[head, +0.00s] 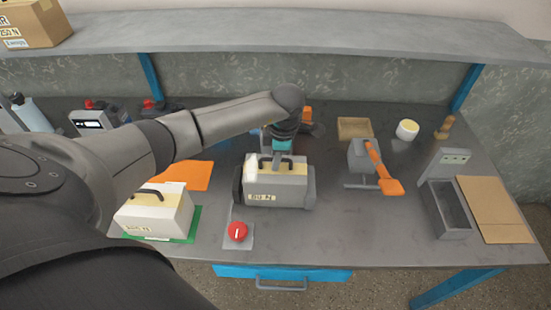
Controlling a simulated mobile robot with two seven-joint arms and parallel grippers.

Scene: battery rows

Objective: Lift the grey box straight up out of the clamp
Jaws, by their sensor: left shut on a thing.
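The grey box (276,192), with a pale yellow top, a dark handle and a label on its front, stands at the middle of the bench. The clamp (311,187) shows as dark grey jaws at the box's left and right sides. The box sits upright between them; I cannot tell whether they touch it. My left gripper (282,156) reaches down from above and is shut on the box's handle, its fingers small and partly hidden. The box's underside is hidden. My right gripper is out of view.
A second box (157,212) stands on a green mat (190,236) at left. A red button (237,231) is in front of the clamp. An orange-handled tool (381,168), a grey trough (446,208) and cardboard (495,207) lie to the right. A shelf (300,37) spans the back.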

